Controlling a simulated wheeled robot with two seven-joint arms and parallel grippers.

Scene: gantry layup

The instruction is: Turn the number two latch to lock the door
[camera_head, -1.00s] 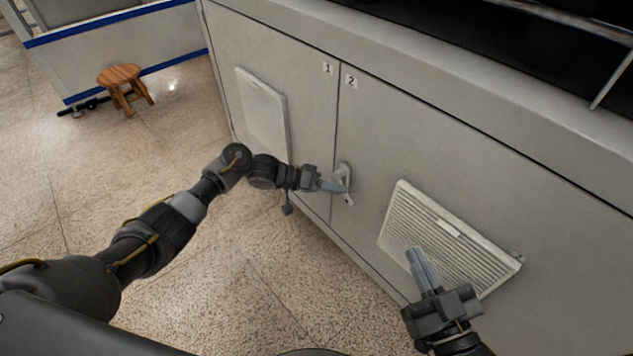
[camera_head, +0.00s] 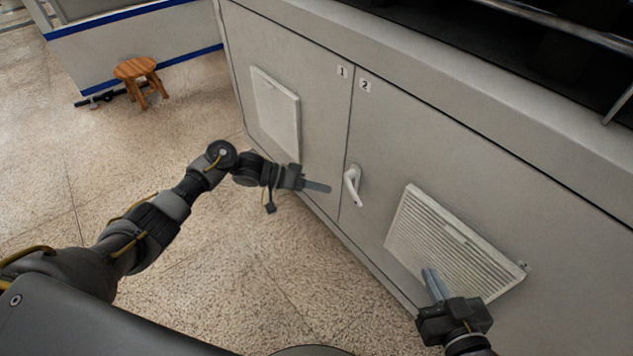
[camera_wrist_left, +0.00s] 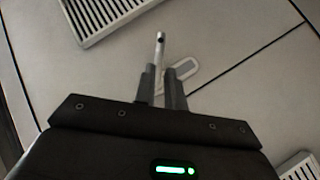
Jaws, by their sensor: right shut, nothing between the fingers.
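The number two latch (camera_head: 352,187) is a pale lever handle on the door marked 2 (camera_head: 400,150), near the seam with door 1. Its lever hangs roughly downward, slightly tilted. In the left wrist view the lever (camera_wrist_left: 160,46) stands out just beyond the fingertips, with its oval base plate (camera_wrist_left: 186,74) behind. My right gripper (camera_head: 428,270) is shut and empty in front of the lower vent on door 2.
Door 1 (camera_head: 315,110) carries a vent panel (camera_head: 276,115). A slatted vent panel (camera_head: 440,235) is on door 2, close to my right gripper. A wooden stool (camera_head: 137,70) stands far off at the upper left. The speckled floor (camera_head: 240,290) is clear.

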